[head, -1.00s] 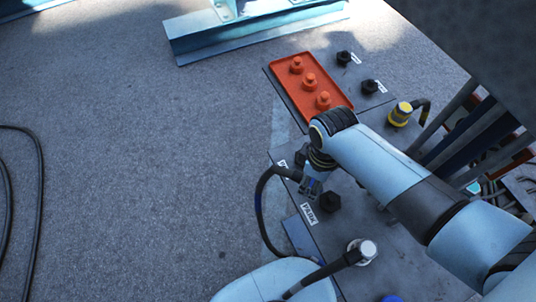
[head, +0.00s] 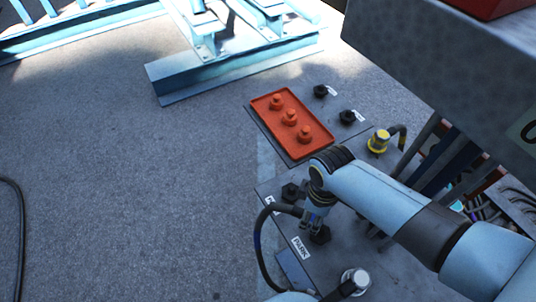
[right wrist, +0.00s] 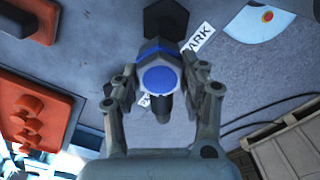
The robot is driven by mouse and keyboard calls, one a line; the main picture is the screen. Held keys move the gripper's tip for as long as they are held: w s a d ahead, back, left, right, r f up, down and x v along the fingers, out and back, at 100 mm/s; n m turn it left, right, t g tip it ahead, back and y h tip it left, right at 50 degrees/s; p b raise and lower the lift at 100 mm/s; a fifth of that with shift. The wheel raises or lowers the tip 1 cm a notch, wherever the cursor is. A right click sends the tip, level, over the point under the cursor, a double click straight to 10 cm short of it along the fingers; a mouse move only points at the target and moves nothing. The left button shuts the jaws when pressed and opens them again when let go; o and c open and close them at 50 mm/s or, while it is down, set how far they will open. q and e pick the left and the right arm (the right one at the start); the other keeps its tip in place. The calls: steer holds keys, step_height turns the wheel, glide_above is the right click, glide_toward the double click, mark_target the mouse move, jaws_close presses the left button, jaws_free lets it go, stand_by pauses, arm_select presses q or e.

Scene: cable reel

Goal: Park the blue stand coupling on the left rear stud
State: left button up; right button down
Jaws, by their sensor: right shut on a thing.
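My right gripper (head: 317,216) is shut on the blue coupling, low over the panel in the head view. In the right wrist view the coupling's round blue face (right wrist: 159,79) and blue ring sit between the two fingers, and the gripper (right wrist: 162,95) closes on its sides. A black cable (head: 262,235) loops from it down to the left. One black hex stud (head: 291,192) stands behind the gripper and another (head: 321,236) just in front of it. A black stud (right wrist: 165,17) shows beyond the coupling in the right wrist view. Contact with a stud cannot be told. My left gripper is not in view.
PARK labels (head: 301,248) lie by the studs. An orange tray (head: 319,141) with several orange knobs is behind. Further black studs (head: 347,116), a yellow coupling (head: 379,141) and a silver-topped coupling (head: 356,279) stand on the panel. Open floor lies left.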

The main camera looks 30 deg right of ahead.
steer(key=shift+s+d+f, duration=0.1)
steer(key=shift+s+d, duration=0.15)
steer(key=shift+s, duration=0.2)
steer(key=shift+s+d+f, duration=0.1)
steer(key=shift+s+d, duration=0.15)
steer(key=shift+s, duration=0.2)
steer(key=shift+s+d+p, duration=0.45)
steer(key=shift+d, duration=0.05)
steer(key=shift+s, duration=0.3)
steer(key=shift+s+d+p, duration=0.15)
steer(key=shift+s+p, duration=0.6)
steer(key=shift+s, duration=0.15)
steer(key=shift+s+r, duration=0.1)
steer(key=shift+s, duration=0.25)
steer(key=shift+d, duration=0.15)
steer(key=shift+w+f+b, duration=0.2)
steer(key=shift+f+b, duration=0.3)
steer(key=shift+f, duration=0.45)
steer(key=shift+s, duration=0.15)
